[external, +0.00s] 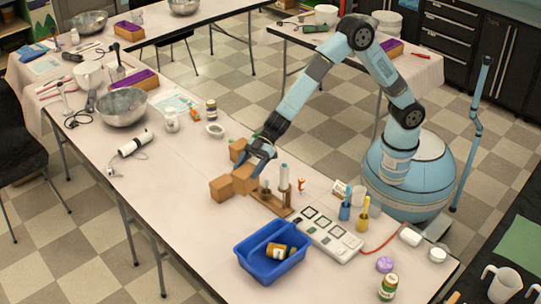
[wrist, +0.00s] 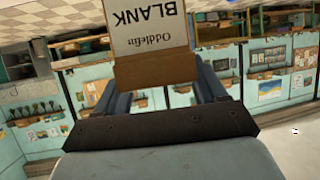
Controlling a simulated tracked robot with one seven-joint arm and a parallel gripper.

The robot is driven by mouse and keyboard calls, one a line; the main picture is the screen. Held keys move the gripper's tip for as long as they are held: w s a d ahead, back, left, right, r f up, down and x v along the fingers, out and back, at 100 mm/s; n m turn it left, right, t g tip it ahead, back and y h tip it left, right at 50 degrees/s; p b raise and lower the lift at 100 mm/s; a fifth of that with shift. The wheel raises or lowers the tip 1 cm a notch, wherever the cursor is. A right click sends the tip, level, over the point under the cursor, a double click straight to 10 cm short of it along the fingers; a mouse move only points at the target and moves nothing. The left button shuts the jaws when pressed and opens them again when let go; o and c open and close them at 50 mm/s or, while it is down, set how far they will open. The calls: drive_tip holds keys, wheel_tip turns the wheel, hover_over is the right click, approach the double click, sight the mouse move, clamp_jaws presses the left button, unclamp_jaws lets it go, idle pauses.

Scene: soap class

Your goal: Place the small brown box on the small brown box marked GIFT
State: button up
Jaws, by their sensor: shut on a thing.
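My gripper (external: 260,157) is at the table's middle, its fingers closed around a small brown box (external: 245,179). In the wrist view the held box (wrist: 152,68) sits between the two fingers, with a white label reading "Oddlefin BLANK" upside down. A second small brown box (external: 221,188) is just left of the held one in the external view, and a third brown box (external: 238,149) is behind it. No GIFT marking can be read on any of them. I cannot tell whether the held box touches its neighbours or the table.
A wooden stand with white-topped cylinders (external: 284,178) is close at the right of the held box. A blue tray (external: 246,262) with a bottle in it is in front. A metal bowl (external: 122,107) and a white device (external: 135,144) lie to the left. The table's front left is clear.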

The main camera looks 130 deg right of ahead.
drive_tip(key=s+d+r+m+h, duration=0.1)
drive_tip(key=s+d, duration=0.7)
drive_tip(key=s, duration=0.4)
drive_tip(key=s+d+r, duration=0.2)
drive_tip(key=s+d, duration=0.6)
drive_tip(key=s, duration=0.3)
drive_tip(key=s+d+r+m+h, duration=0.1)
drive_tip(key=s+d, duration=0.6)
drive_tip(key=s, duration=0.5)
drive_tip(key=shift+w+d+f, duration=1.45)
drive_tip(key=shift+w+f, duration=0.45)
drive_tip(key=shift+f, duration=0.3)
drive_tip(key=shift+w+d+f, duration=1.4)
drive_tip(key=shift+w+f, duration=0.45)
drive_tip(key=shift+f, duration=0.35)
drive_tip(key=shift+w+d+f, duration=1.45)
drive_tip(key=shift+w+f, duration=0.45)
drive_tip(key=shift+f, duration=0.3)
drive_tip(key=shift+f, duration=0.1)
drive_tip(key=o, duration=1.1)
